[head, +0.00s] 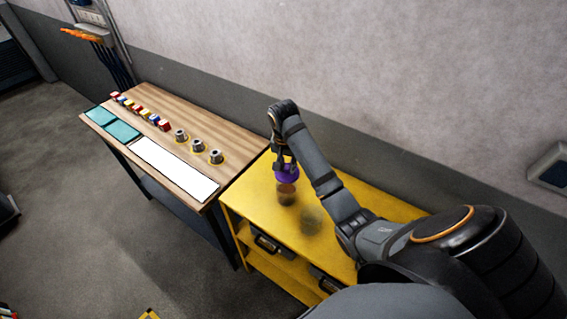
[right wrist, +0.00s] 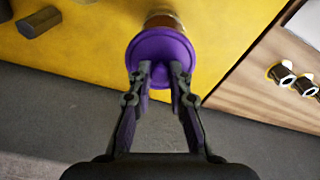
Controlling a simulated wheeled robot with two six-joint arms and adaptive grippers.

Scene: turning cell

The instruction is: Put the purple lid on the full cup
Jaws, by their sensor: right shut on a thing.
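The purple lid (head: 287,175) is held by my right gripper (head: 284,162), which is shut on its top knob. In the right wrist view the lid (right wrist: 162,60) shows between the two fingertips (right wrist: 162,75). The brownish full cup (head: 286,194) stands upright on the yellow cabinet top, directly below the lid. In the right wrist view only a part of the cup (right wrist: 165,20) shows past the lid's rim. I cannot tell whether the lid touches the cup's rim or sits just above it. My left gripper is not in view.
The yellow cabinet (head: 350,200) has a dark, blurred round shape (head: 312,218) near the cup. A wooden table (head: 180,110) adjoins at left, with several small coloured blocks (head: 140,109), three metal parts (head: 198,146) and a white panel (head: 172,168). The wall (head: 350,60) stands behind.

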